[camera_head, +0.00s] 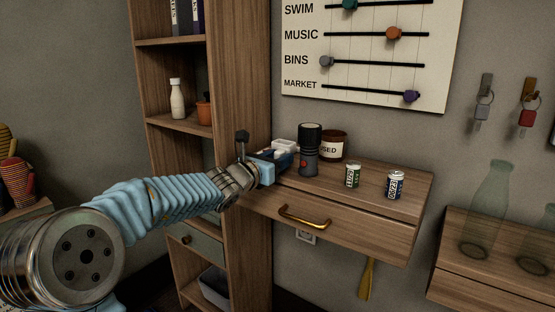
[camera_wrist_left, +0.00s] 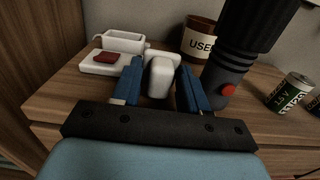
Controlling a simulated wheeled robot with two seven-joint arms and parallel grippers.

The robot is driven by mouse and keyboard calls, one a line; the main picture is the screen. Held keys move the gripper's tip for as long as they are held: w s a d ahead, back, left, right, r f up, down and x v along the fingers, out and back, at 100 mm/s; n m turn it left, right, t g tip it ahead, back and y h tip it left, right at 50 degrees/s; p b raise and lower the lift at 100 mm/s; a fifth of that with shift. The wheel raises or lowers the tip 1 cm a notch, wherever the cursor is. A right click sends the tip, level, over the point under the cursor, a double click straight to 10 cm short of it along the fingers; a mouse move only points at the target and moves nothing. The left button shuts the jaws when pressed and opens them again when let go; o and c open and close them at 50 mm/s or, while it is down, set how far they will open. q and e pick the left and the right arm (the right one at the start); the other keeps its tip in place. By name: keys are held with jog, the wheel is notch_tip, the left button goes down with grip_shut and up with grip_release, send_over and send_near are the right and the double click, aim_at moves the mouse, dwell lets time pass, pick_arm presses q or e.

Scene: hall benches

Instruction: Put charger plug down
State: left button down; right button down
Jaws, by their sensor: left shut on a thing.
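The charger plug (camera_wrist_left: 160,78) is a white rounded block between the two blue fingers of my left gripper (camera_wrist_left: 158,88) in the left wrist view. The fingers are shut on it. In the head view my left gripper (camera_head: 277,163) is at the left end of the wooden wall shelf (camera_head: 385,211), which has a drawer. The plug is low over the shelf top, and I cannot tell whether it touches the wood. My right gripper is not in view.
A black torch (camera_head: 309,150) stands close to the right of the gripper, with a brown "USED" jar (camera_head: 333,146) behind it. Two batteries, green (camera_head: 352,175) and blue (camera_head: 395,184), stand farther right. A white open container (camera_wrist_left: 123,41) and a red item (camera_wrist_left: 104,57) are left of the plug.

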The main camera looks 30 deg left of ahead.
pick_arm(q)
jog(key=shift+f+b, duration=0.55)
jog(key=shift+b, duration=0.1)
jog(key=c, duration=0.6)
grip_release()
jog(key=shift+r, duration=0.1)
jog(key=shift+r+p, duration=0.55)
jog(key=shift+p, duration=0.25)
jog(key=shift+s+r, duration=0.1)
jog(key=shift+s, duration=0.15)
jog(key=s, duration=0.7)
jog(key=s+a+b, duration=0.1)
jog(key=s, duration=0.3)
jog(key=shift+s, duration=0.25)
